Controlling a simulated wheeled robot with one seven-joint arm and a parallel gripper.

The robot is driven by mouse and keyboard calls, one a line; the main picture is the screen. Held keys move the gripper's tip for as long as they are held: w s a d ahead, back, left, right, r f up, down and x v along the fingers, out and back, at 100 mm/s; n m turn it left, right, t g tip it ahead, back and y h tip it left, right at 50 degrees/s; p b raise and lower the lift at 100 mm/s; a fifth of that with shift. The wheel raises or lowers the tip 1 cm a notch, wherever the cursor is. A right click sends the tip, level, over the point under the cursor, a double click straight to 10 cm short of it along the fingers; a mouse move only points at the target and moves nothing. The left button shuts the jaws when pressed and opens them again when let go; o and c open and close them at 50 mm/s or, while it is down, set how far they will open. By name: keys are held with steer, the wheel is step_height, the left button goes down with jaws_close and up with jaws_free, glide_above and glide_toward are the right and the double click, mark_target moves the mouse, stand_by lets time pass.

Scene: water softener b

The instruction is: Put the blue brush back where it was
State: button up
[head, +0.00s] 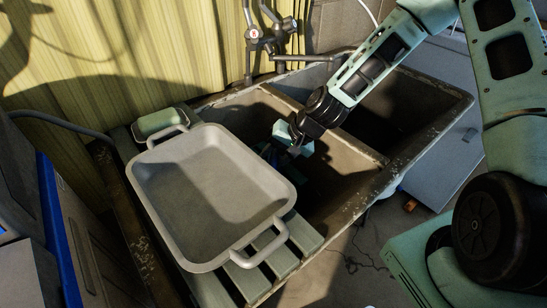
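My gripper (293,142) reaches down from the right over the left basin of the double sink (340,165). Pale teal parts show at its end, and I cannot tell whether its fingers are open or shut. A small dark blue patch (268,153) shows just below and left of the gripper, in shadow. It may be the blue brush, but its shape is unclear. I cannot tell whether the gripper touches or holds it.
A grey two-handled pan (212,185) stands on the slatted drainboard (285,243) left of the basin. A pale green-topped dish (160,122) sits behind it. Taps (268,38) rise at the back wall. The right basin (405,110) looks empty but dark.

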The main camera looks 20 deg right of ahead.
steer(key=p+v, duration=0.1)
steer(key=v, duration=1.1)
steer(key=shift+d+r, duration=0.1)
stand_by(0.4)
steer(key=s+d+r+n+h, duration=0.55)
steer(key=s+r, duration=0.25)
steer(key=s, duration=0.2)
steer(key=s+a+r+n+g+p, duration=0.1)
steer(key=s+a+r+n+p, duration=0.2)
steer(key=s+a, duration=0.3)
steer(key=s+a+r+n+g+p, duration=0.2)
steer(key=s+a+r+n, duration=0.2)
steer(key=s+a, duration=0.3)
steer(key=a, duration=0.4)
steer(key=shift+s+a+r+p, duration=0.35)
steer(key=shift+a+r+p, duration=0.05)
